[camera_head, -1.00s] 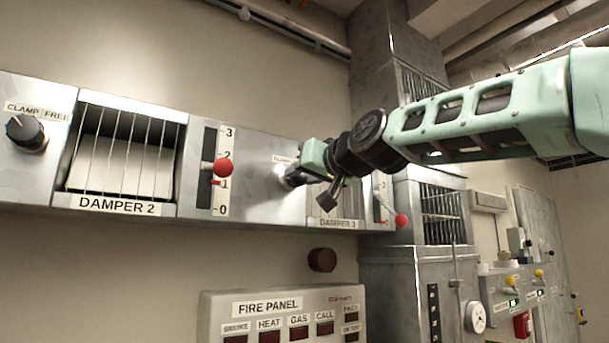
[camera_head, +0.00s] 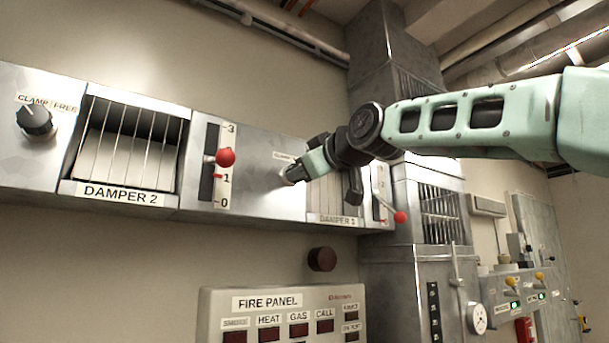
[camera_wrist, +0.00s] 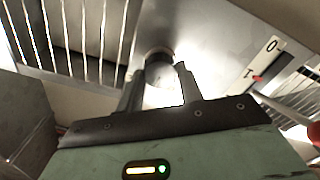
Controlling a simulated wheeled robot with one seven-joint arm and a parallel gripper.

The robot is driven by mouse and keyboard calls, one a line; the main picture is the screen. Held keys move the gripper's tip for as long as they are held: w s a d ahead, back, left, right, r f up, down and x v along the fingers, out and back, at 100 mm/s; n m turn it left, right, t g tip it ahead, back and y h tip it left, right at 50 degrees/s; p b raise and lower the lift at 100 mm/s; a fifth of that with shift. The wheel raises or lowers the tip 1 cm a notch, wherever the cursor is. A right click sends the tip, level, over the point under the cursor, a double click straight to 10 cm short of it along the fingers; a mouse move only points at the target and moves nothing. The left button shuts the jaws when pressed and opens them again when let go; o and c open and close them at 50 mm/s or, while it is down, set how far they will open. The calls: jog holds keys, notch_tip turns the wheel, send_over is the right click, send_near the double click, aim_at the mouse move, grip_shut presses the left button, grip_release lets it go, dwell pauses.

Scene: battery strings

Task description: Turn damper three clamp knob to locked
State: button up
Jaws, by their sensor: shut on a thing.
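The damper three clamp knob (camera_wrist: 158,53) is on the grey panel, left of the damper 3 grille (camera_head: 335,192). In the head view my gripper (camera_head: 289,177) reaches it from the right and covers most of it. In the wrist view, which is upside down, my gripper (camera_wrist: 165,68) has its two fingers closed on the knob's sides. The knob's pointer and markings are hidden there. The clamp label (camera_head: 283,156) above it is too small to read fully.
Left along the panel are the red-balled damper 2 lever (camera_head: 225,158), the damper 2 grille (camera_head: 124,148) and another clamp knob (camera_head: 35,121). The damper 3 lever's red ball (camera_head: 400,217) hangs below my wrist. The fire panel (camera_head: 285,315) is lower down.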

jog(key=shift+n, duration=4.6)
jog(key=o, duration=1)
jog(key=b+v, duration=1.1)
jog(key=v, duration=0.6)
jog(key=shift+s+d, duration=0.15)
jog(key=shift+d, duration=0.05)
